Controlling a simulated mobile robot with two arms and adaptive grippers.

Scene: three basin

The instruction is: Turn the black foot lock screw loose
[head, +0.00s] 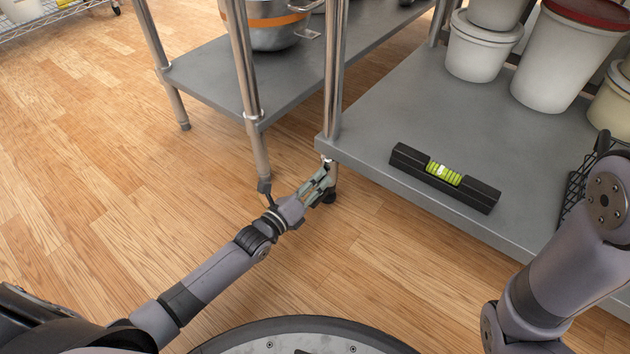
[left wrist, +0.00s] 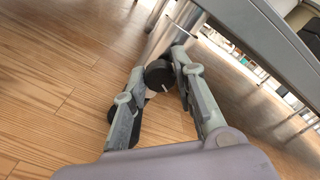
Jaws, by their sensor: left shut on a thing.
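The black foot lock screw (left wrist: 159,76) is a round dark knob with a pale mark, on the lower leg of the steel table in the left wrist view. My left gripper (left wrist: 160,68) has its two grey fingers on either side of the knob and is shut on it. In the head view my left gripper (head: 320,184) is at the table's near corner leg, just under the lower shelf, and mostly hides the screw. The leg's black foot (head: 329,198) shows beside the fingers, near the floor. My right gripper is out of view.
A black level with a yellow-green vial (head: 470,188) lies on the grey lower shelf (head: 385,105). White tubs (head: 478,52) and a black wire basket (head: 578,180) stand there too. Another steel table (head: 210,75) is to the left. The wood floor at left is clear.

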